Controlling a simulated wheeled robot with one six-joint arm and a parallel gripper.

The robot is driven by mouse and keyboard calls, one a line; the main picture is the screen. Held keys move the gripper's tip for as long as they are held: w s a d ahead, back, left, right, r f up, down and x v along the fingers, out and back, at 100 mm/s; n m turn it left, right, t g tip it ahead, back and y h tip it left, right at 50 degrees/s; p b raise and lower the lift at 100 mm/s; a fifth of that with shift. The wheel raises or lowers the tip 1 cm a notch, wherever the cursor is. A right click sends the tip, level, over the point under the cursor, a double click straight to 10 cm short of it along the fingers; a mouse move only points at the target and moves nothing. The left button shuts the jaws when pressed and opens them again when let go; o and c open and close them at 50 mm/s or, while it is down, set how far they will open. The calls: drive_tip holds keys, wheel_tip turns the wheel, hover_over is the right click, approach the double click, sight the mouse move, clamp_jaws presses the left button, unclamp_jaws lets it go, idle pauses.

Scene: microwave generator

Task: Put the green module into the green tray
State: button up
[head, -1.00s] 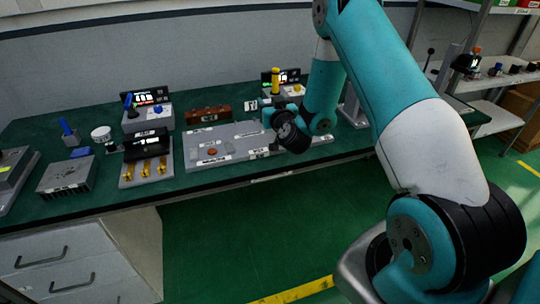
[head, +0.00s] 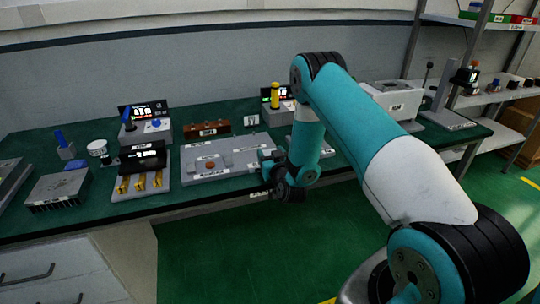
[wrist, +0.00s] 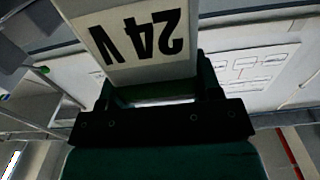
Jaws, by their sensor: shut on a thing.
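My gripper (wrist: 155,100) is shut on a pale block with a black "24 V" label (wrist: 140,35), upside down in the wrist view. No clear green shows on the block's visible face, so I cannot tell its full colour. In the head view my gripper (head: 268,160) is small and dark, at the right front of a grey panel on the bench, and the held block is not clear there.
The dark green bench holds a grey panel (head: 205,172), a brass-fitted unit (head: 140,182), a finned block (head: 60,190), a yellow-topped unit (head: 275,97) and a white box (head: 392,100). Shelves stand at the right. The floor in front is clear.

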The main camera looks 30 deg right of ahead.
drive_tip(key=shift+f, duration=0.2)
drive_tip(key=o, duration=1.4)
drive_tip(key=shift+c, duration=0.2)
drive_tip(key=shift+s+r, duration=0.15)
